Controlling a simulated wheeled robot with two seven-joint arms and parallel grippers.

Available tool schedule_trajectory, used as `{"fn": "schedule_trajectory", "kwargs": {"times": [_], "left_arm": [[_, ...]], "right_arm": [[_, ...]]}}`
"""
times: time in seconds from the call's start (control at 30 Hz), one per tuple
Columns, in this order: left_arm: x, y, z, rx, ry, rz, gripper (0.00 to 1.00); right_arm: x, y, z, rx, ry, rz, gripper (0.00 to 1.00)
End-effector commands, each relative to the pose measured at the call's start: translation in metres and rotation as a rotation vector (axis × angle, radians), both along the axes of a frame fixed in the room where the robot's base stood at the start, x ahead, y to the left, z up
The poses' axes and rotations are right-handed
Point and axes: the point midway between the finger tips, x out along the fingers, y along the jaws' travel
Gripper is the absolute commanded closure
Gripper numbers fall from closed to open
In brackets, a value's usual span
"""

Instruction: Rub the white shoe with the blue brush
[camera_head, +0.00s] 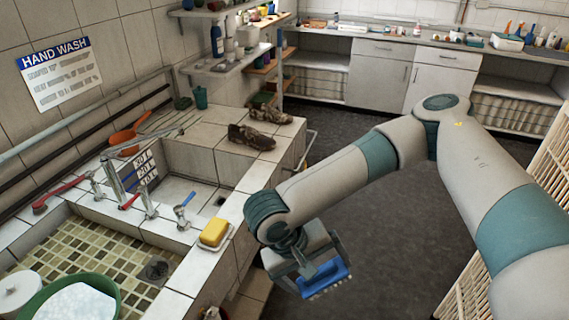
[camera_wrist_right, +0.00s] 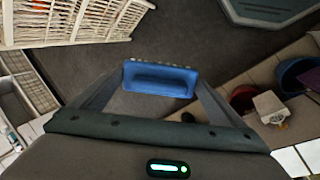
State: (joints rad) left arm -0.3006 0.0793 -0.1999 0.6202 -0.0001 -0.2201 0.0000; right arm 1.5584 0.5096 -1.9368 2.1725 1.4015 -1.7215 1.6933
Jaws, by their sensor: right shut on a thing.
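My right gripper (camera_head: 318,268) is shut on the blue brush (camera_head: 327,282) and holds it over the dark floor, to the right of the sink counter. In the right wrist view the brush (camera_wrist_right: 160,80) sits between the two fingers, with its bristle edge pointing away from the wrist. I see no clearly white shoe. A brown patterned shoe (camera_head: 250,137) and another one (camera_head: 270,114) stand on the tiled counter beyond the sink, apart from the gripper. My left gripper is not in view.
A yellow sponge (camera_head: 214,232) lies on a white dish at the counter edge, close to my right wrist. Taps (camera_head: 112,175) line the sink basin. A green tub (camera_head: 90,290) is at bottom left. A rack (camera_head: 548,180) stands at right. The middle floor is clear.

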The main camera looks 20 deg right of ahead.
Motion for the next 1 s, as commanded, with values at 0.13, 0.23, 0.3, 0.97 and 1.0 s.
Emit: {"fn": "schedule_trajectory", "kwargs": {"times": [0.13,0.23,0.3,0.97,1.0], "left_arm": [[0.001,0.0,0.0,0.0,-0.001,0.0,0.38],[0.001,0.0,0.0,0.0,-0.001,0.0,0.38],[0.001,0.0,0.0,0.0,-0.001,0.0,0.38],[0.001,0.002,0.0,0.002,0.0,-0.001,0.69],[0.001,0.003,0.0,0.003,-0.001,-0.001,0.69]], "right_arm": [[-0.013,0.0,-0.039,-0.001,0.006,-0.001,0.24],[-0.02,0.0,-0.059,0.0,0.006,-0.001,0.24],[-0.024,0.0,-0.07,0.0,0.004,-0.002,0.24],[-0.028,0.0,-0.081,0.0,-0.001,-0.003,0.24],[-0.028,0.0,-0.081,0.0,-0.001,-0.002,0.24]]}}
